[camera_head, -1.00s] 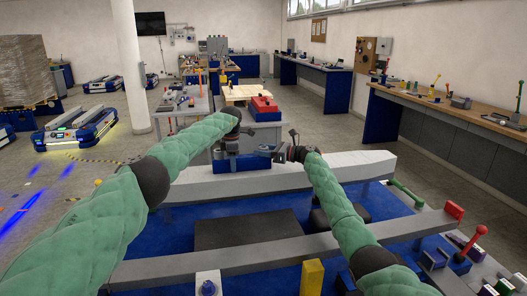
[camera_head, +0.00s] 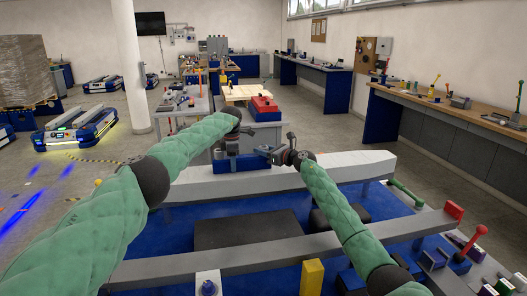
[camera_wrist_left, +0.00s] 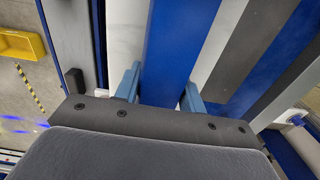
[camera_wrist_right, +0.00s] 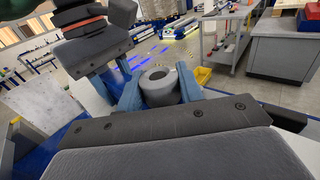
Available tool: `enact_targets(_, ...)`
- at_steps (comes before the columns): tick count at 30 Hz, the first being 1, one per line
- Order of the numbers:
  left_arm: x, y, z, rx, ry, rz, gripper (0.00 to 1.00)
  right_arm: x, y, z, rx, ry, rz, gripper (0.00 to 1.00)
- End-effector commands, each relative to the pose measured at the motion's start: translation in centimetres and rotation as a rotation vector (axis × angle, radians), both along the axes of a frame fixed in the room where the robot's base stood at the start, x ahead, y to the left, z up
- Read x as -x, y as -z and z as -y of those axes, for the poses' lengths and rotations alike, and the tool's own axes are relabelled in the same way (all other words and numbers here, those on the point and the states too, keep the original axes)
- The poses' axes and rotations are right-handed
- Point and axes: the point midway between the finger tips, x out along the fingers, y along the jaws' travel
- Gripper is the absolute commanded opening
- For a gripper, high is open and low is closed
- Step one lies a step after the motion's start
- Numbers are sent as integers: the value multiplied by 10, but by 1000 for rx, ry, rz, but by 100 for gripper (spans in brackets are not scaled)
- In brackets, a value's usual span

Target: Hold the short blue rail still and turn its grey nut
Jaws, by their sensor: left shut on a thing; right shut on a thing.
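My left gripper (camera_head: 231,157) comes down on the rail from above. The grey nut (camera_wrist_right: 158,82) is a round ring with a hole, seen in the right wrist view. It sits between the fingers of my right gripper (camera_wrist_right: 158,92), which is shut on it. My right gripper (camera_head: 267,153) is beside the left one; the nut is too small to tell in the head view.
The white beam (camera_head: 330,170) and a grey bar (camera_head: 250,260) cross in front of me over a blue deck. A red box (camera_head: 264,104) stands on a table behind. My left gripper is very close to the right one in the right wrist view.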

Motion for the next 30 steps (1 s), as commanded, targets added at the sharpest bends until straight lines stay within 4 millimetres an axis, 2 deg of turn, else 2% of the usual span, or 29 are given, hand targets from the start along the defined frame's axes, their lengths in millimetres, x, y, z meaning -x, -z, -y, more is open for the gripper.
enact_targets(13, 0, -1, -1, -1, -1, 1, 8, -1, 2, 3, 7, 180, -3, 14)
enact_targets(30, 0, -1, -2, -1, -2, 1, 8, 1, 2, 1, -2, 215, 3, 14)
